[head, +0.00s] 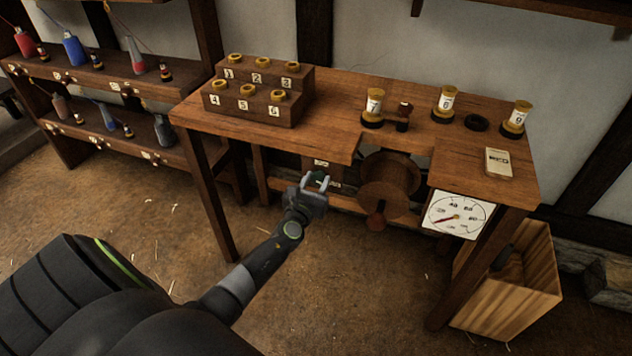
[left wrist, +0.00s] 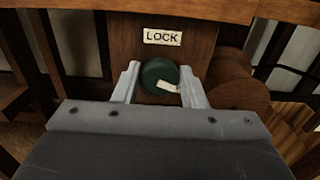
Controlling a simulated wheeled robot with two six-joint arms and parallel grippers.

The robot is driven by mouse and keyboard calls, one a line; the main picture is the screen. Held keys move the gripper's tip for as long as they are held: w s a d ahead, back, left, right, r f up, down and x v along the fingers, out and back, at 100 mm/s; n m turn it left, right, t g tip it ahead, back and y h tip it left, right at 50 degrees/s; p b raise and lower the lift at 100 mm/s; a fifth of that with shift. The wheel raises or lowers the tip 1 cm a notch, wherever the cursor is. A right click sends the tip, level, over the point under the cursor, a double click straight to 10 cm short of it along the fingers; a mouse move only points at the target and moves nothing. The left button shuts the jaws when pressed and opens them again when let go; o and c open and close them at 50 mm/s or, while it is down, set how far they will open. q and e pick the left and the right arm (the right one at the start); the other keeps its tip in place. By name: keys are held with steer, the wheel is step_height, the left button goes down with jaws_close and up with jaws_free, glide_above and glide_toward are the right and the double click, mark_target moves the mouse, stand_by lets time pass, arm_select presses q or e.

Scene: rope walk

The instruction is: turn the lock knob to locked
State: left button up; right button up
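The lock knob (left wrist: 158,72) is a round dark green knob with a pale pointer mark. The mark points right and slightly down in the left wrist view. The knob sits on a wooden panel under a white LOCK label (left wrist: 162,37). My left gripper (left wrist: 160,72) has one finger on each side of the knob, with both fingers against its edges. In the head view my left gripper (head: 317,181) is at the panel below the table's front edge and hides the knob there. My right gripper is not in view.
The wooden table (head: 330,95) carries a numbered stepped rack (head: 255,112) and several spools. A wooden reel (head: 388,180) and a dial (head: 458,215) are right of my left gripper. A crate (head: 515,290) stands at the right. The floor in front is clear.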

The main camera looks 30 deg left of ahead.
arm_select(q)
steer(key=shift+c, duration=0.7)
